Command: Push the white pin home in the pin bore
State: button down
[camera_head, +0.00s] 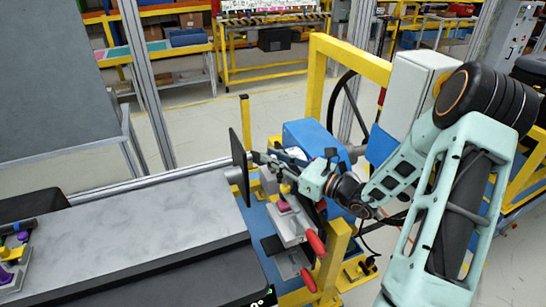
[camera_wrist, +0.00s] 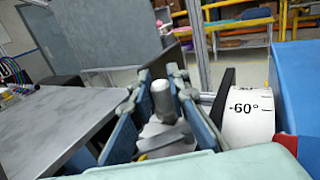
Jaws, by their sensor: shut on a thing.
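My gripper (camera_head: 268,158) is at the dashboard fixture, beside a dark upright plate (camera_head: 239,167). The pin bore is not clearly visible. In the head view the pin is too small and hidden to make out.
A white drum marked -60° (camera_wrist: 249,114) and a blue housing (camera_wrist: 297,85) stand close on the right in the wrist view. Red-handled clamps (camera_head: 316,242) stand in front of my gripper. A grey worktop (camera_head: 130,235) lies to the left, largely clear.

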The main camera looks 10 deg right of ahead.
jog(key=shift+f, duration=0.25)
jog(key=c, duration=1.8)
grip_release()
jog(key=shift+o, duration=0.2)
jog(key=shift+s+f, duration=0.15)
jog(key=shift+f, duration=0.05)
jog(key=v, duration=1.2)
jog(key=shift+d+r, duration=0.2)
jog(key=shift+r, duration=0.1)
jog(key=shift+w+a, duration=0.1)
jog(key=shift+w, duration=0.15)
